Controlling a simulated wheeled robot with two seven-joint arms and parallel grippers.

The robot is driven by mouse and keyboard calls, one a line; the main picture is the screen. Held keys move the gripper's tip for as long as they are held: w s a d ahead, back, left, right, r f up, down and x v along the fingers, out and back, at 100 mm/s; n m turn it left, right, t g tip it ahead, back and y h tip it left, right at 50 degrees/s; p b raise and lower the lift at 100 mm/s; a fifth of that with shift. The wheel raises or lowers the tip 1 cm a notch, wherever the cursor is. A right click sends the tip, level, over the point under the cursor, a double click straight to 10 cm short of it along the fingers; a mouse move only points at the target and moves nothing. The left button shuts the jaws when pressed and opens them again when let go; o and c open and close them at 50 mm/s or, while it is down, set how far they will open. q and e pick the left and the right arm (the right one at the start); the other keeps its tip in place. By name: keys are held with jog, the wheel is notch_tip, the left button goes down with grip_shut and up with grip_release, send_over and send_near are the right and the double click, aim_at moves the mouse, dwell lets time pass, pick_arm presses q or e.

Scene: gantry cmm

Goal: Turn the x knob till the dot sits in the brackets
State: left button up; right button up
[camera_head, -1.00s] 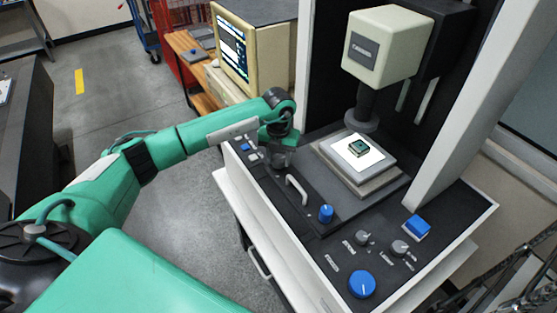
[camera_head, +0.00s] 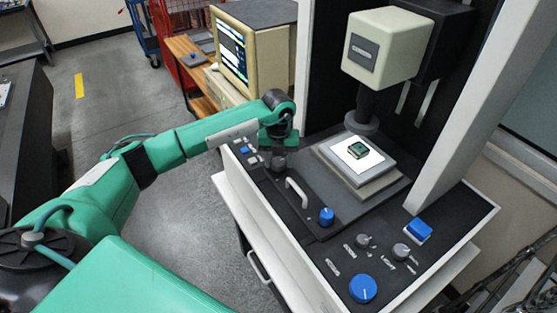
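The machine's control panel (camera_head: 310,246) is dark with a pale rim. A small blue knob (camera_head: 326,216) stands on it beside a pale bar handle, and a large blue knob (camera_head: 363,288) sits at its front. I cannot read which knob is marked x. My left gripper (camera_head: 278,162) points down at the panel's far left end, apart from both blue knobs. Its fingers are small and dark, so I cannot tell whether they are open or hold something. The monitor (camera_head: 232,50) is lit, but the dot and brackets are too small to make out. My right gripper is not in view.
A small green part (camera_head: 358,150) lies on the lit white stage under the scope head (camera_head: 382,46). A pale upright column (camera_head: 478,110) stands at right.

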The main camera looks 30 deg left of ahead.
aim_at(278, 162)
pick_arm(q)
jog(key=shift+o, duration=0.9)
jog(key=shift+r, duration=0.2)
notch_tip(278, 162, up, 14)
jog(key=b, duration=0.4)
jog(key=shift+f, duration=0.25)
jog(key=shift+f, duration=0.1)
